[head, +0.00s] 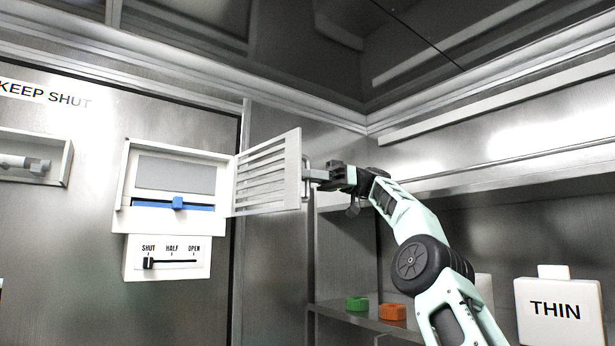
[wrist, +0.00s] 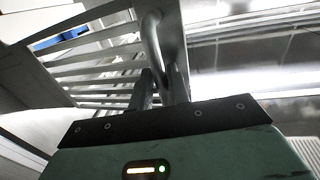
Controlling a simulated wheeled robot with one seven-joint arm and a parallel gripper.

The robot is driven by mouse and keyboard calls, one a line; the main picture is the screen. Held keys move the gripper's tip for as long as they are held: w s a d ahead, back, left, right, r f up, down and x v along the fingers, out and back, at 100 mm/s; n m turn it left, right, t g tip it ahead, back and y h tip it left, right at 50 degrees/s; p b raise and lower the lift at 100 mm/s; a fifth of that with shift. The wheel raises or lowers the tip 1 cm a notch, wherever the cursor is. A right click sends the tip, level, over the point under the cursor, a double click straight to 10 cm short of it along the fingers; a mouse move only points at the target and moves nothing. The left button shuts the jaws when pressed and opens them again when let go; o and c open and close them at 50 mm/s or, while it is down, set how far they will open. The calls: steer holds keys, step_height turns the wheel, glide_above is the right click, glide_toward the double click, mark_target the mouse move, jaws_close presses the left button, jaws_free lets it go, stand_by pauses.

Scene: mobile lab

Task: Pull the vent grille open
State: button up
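The white vent grille (head: 267,174) is a slatted door, swung out on the right side of the white vent box (head: 126,172). Its grey bar handle (head: 306,180) is on the free edge. My gripper (head: 322,175) is at this handle. In the wrist view, the handle (wrist: 152,38) curves down between my gripper's fingers (wrist: 160,88), which look closed on it. The slats (wrist: 95,60) run behind the fingers. Inside the open box, a grey panel (head: 176,174) and a blue bar with a blue tab (head: 178,203) show.
A lever panel (head: 168,258) marked SHUT, HALF, OPEN is below the box, its black knob (head: 148,263) at SHUT. Right, a shelf (head: 335,311) holds a green part (head: 357,303) and an orange part (head: 392,312). A THIN container (head: 556,309) stands further right.

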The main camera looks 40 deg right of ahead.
steer(key=p+v, duration=0.9)
steer(key=v, duration=0.3)
steer(key=shift+s, duration=0.1)
stand_by(0.4)
